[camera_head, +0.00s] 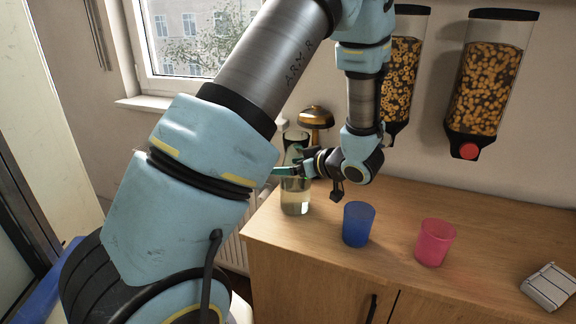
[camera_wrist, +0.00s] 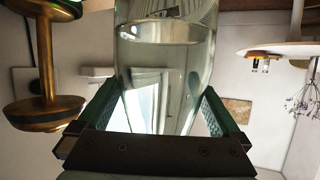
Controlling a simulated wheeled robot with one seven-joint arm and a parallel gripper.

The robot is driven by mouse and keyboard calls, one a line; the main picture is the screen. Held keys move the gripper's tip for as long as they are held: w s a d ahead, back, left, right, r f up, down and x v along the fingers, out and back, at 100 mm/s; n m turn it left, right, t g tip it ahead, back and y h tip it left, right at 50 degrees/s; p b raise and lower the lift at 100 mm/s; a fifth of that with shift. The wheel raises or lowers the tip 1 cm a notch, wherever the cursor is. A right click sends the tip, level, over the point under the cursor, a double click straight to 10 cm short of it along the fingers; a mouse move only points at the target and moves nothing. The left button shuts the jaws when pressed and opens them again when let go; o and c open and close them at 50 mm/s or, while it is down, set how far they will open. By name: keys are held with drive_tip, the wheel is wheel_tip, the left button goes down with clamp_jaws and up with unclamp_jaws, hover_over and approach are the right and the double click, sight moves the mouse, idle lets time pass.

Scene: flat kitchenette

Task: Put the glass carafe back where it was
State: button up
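The glass carafe (camera_head: 295,197) is upright at the left end of the wooden counter, with pale liquid in its lower part. I cannot tell whether its base touches the counter. My gripper (camera_head: 292,165) reaches it from the right, with its green fingers around the upper part of the carafe. In the wrist view the carafe (camera_wrist: 165,60) fills the space between the two fingers (camera_wrist: 160,95), which appear to press on its sides. Part of the carafe's upper half is hidden by the gripper in the head view.
A blue cup (camera_head: 358,224) and a pink cup (camera_head: 435,242) stand on the counter (camera_head: 400,200) to the right. A brass lamp (camera_head: 316,117) is behind the carafe. A folded cloth (camera_head: 549,287) lies at the far right. Two cereal dispensers (camera_head: 490,75) hang on the wall.

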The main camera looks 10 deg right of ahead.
drive_tip(key=shift+r, duration=0.1)
drive_tip(key=b+v, duration=0.1)
drive_tip(key=v, duration=1.1)
drive_tip(key=shift+b, duration=0.35)
drive_tip(key=shift+s+d, duration=0.1)
